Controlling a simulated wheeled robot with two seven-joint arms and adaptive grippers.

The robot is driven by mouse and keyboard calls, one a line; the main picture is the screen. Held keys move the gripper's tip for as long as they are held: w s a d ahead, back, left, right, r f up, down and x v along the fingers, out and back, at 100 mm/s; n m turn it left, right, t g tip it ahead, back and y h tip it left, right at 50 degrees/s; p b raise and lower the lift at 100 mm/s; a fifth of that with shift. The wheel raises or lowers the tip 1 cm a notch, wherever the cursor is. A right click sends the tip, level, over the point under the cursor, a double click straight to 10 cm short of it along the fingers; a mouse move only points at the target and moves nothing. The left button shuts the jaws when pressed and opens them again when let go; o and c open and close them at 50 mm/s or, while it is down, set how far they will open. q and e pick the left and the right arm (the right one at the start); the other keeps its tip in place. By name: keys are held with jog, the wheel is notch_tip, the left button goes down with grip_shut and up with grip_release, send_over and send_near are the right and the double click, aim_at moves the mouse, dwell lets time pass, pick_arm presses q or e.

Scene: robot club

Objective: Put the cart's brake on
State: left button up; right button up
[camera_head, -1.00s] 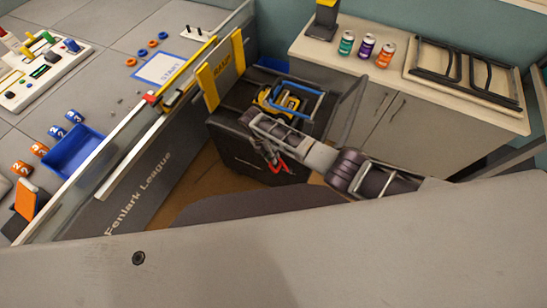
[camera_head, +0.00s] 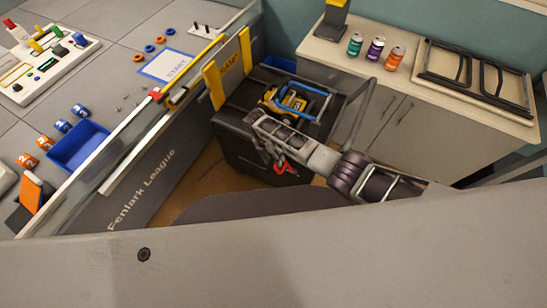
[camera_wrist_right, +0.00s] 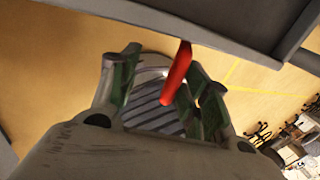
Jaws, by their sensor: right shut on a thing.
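The dark cart (camera_head: 235,150) stands at the end of the grey game table in the head view, with a yellow toy vehicle (camera_head: 290,102) on its top and a grey push handle at its right side. A red brake lever (camera_head: 290,169) sits low on the cart's near side. It also shows in the wrist view (camera_wrist_right: 177,72), slanting down between the green-padded fingers. My right gripper (camera_head: 276,160) is shut on the red lever. In the head view my fingers partly hide it. My left gripper is out of view.
A yellow RAMP board (camera_head: 228,68) stands between cart and game table. A cabinet (camera_head: 385,118) with several cans and a black rack on top stands behind to the right. A grey surface (camera_head: 300,255) fills the foreground. Tan floor shows below the cart.

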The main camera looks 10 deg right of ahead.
jog(key=shift+w+a+r, duration=0.1)
jog(key=shift+w+a, duration=0.05)
jog(key=shift+w, duration=0.1)
jog(key=v, duration=1.1)
jog(key=shift+r, duration=0.35)
jog(key=shift+s, duration=0.2)
